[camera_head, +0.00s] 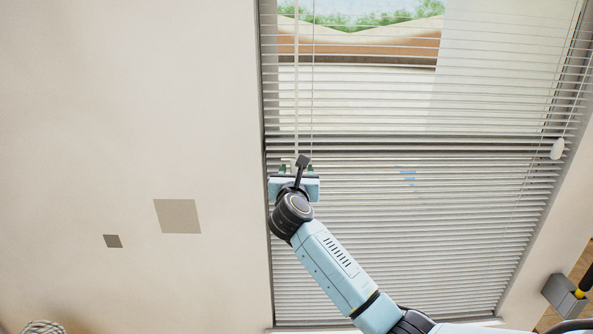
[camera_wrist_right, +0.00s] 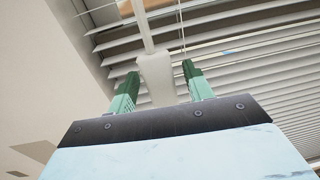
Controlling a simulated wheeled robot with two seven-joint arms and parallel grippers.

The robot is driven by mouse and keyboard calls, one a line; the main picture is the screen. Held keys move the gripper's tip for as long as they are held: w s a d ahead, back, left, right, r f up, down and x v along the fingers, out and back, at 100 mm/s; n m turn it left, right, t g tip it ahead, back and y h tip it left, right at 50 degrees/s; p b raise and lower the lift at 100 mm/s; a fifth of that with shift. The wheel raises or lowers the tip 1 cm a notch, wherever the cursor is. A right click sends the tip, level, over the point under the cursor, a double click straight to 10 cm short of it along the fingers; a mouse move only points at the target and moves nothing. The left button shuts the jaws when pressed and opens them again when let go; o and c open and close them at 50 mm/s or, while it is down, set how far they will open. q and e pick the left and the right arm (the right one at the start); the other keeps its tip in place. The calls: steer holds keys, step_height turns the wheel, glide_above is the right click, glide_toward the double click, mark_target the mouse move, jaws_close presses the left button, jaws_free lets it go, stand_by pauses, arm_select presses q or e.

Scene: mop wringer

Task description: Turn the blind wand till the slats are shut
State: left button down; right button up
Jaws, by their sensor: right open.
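The window blind (camera_head: 400,220) fills the right half of the head view. Its slats are tilted partly open, with the outside showing between the upper ones. The pale wand (camera_head: 296,80) hangs at the blind's left side. In the right wrist view, the wand's thicker white lower handle (camera_wrist_right: 157,78) sits between the two green fingers of my right gripper (camera_wrist_right: 160,85). The fingers are open, with a gap on each side of the handle. In the head view my right gripper (camera_head: 296,170) is at the wand's lower end, and the wrist hides that end. My left gripper is not in view.
A thin cord runs just right of the wand. A white cord pull (camera_head: 557,149) hangs at the blind's right side. A grey box (camera_head: 564,293) is at the lower right. The wall on the left is clear apart from two flat grey squares (camera_head: 177,216).

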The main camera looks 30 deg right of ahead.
steer(key=shift+w+d, duration=0.1)
steer(key=c, duration=1)
steer(key=shift+f+m+g+h+b, duration=0.2)
steer(key=shift+m+g+h+b, duration=0.35)
steer(key=shift+b, duration=0.3)
steer(key=m+g+h+b, duration=0.2)
steer(key=g+b, duration=0.1)
steer(key=b, duration=0.3)
steer(key=m+g+h+b, duration=0.3)
steer(key=g+b, duration=0.1)
steer(key=b, duration=0.1)
steer(key=shift+f+m+b, duration=0.1)
steer(key=shift+m+b, duration=0.25)
steer(key=shift+r+m+g+h+b, duration=0.2)
steer(key=shift+m+g+h+b, duration=0.4)
steer(key=shift+g+b, duration=0.55)
steer(key=o, duration=1)
steer(key=shift+r, duration=0.1)
